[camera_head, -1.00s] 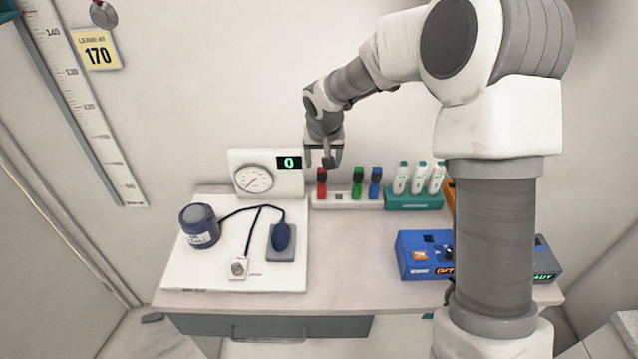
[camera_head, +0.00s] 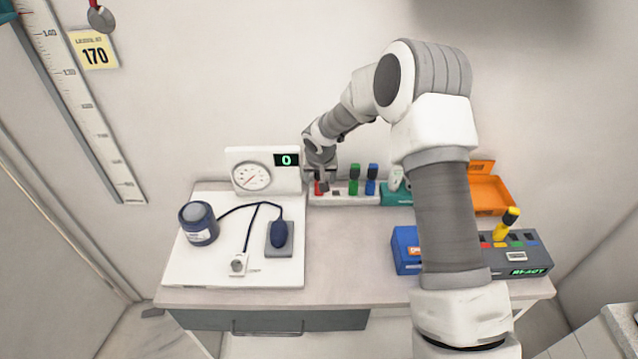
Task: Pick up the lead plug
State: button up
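Three lead plugs with dark or coloured tops stand in a white rack (camera_head: 345,200) at the back of the desk: a red plug (camera_head: 318,188), a green plug (camera_head: 354,180) and a blue plug (camera_head: 371,180). A yellow plug (camera_head: 505,226) stands tilted in a grey box (camera_head: 520,262) at the right. My gripper (camera_head: 320,180) points down at the red plug, its fingers apart at the plug's upper part. The gripper hides the red plug's top. I cannot tell whether the fingers touch it.
A gauge panel (camera_head: 235,170) reading 0 stands just left of the rack. A white board (camera_head: 205,265) holds a cuff, tube and bulb. A teal holder (camera_head: 394,196), blue box (camera_head: 405,248) and orange tray (camera_head: 492,194) are at the right. The desk's middle (camera_head: 345,255) is clear.

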jog(key=shift+p+x, duration=0.6)
jog(key=shift+x, duration=1.7)
grip_shut()
